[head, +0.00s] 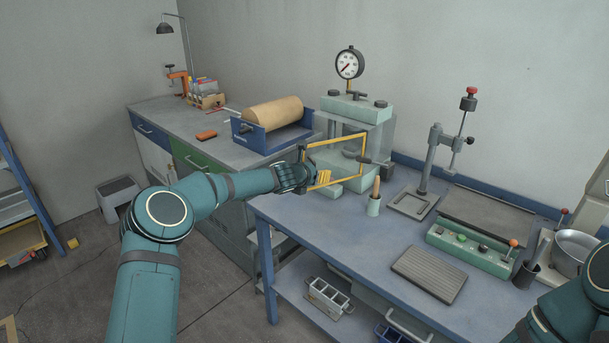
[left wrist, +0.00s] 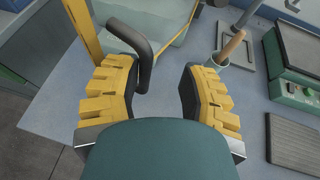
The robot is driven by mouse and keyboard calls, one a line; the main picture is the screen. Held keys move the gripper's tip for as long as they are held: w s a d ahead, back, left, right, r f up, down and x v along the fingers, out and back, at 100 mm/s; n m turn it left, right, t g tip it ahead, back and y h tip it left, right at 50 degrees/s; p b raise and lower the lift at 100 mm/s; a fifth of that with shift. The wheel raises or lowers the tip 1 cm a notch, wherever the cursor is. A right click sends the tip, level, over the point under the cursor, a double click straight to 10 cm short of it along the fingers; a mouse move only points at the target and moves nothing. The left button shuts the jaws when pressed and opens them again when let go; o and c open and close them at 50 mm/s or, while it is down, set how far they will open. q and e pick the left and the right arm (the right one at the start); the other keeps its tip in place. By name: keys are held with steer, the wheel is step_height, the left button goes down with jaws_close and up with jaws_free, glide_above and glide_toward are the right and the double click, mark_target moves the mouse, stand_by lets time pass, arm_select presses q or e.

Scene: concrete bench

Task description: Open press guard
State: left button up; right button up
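The press (head: 357,108) stands at the back of the blue bench, with a round dial gauge on top. Its guard is a clear panel in a yellow frame (head: 336,141); one yellow post (left wrist: 86,28) shows in the left wrist view. A black bent handle (left wrist: 143,48) sits beside that post. My left gripper (head: 322,178) is in front of the guard's lower left part. In the left wrist view its yellow-padded fingers (left wrist: 160,92) are apart, with the handle's end between them, close to the left finger. Contact cannot be told. My right gripper is out of view; only my right arm shows.
A cup with a wooden-handled tool (head: 374,207) stands just right of my left gripper. A drill-like stand (head: 425,165), a green button box (head: 468,250) and a ribbed grey mat (head: 430,273) lie further right. The bench front between is clear.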

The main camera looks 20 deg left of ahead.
arm_select(q)
steer(key=v, duration=1.1)
steer(key=shift+s, duration=0.25)
steer(key=shift+a, duration=0.15)
steer(key=s+d+f+m+g, duration=0.2)
steer(key=s+d+f+m, duration=0.25)
steer(key=f, duration=0.25)
steer(key=s+d+f+m+g+h, duration=0.1)
steer(key=s+d+f+m, duration=0.3)
steer(key=f+m, duration=0.15)
steer(key=s+d+f+m+g, duration=0.2)
steer(key=s+d+f+m, duration=0.25)
steer(key=f, duration=0.25)
steer(key=s+f+m+g, duration=0.2)
steer(key=s+f+m, duration=0.2)
steer(key=s, duration=0.4)
steer(key=s+f+m+g, duration=0.2)
steer(key=s+f+m, duration=0.2)
steer(key=s+m, duration=0.3)
steer(key=s+f+m+g, duration=0.2)
steer(key=s+f+m, duration=0.2)
steer(key=s, duration=0.7)
steer(key=shift+f+m+y, duration=0.25)
steer(key=shift+m+y, duration=0.15)
steer(key=shift+m, duration=0.45)
